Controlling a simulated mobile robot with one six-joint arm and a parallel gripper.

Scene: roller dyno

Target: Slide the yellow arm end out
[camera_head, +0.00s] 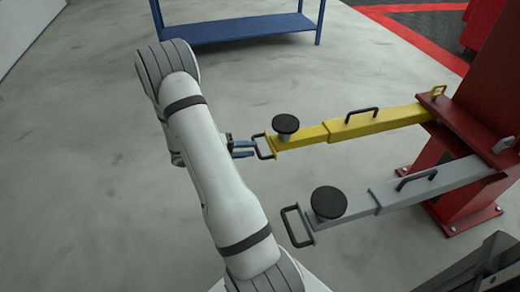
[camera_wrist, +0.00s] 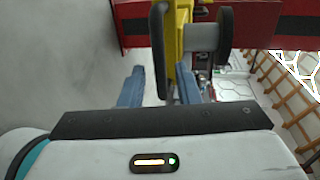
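The yellow arm (camera_head: 372,122) reaches left from a red post. A black round pad (camera_head: 286,124) stands near the tip of its slimmer inner end (camera_head: 302,138), and a dark loop handle (camera_head: 264,147) is fixed at the tip. In the wrist view the handle (camera_wrist: 158,50) appears upright and edge-on, with the yellow arm (camera_wrist: 180,32) behind it and the pad (camera_wrist: 224,37) to its right. My gripper (camera_head: 250,149) has its blue fingers just left of the handle. The fingers are apart in the wrist view (camera_wrist: 160,84), with the handle in line with the gap. I cannot tell if they touch it.
A parallel grey arm (camera_head: 415,192) with its own black pad (camera_head: 328,202) and loop handle (camera_head: 296,225) lies nearer. The red post (camera_head: 485,110) stands at right. A blue bench (camera_head: 240,28) is at the back. The floor at left is clear.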

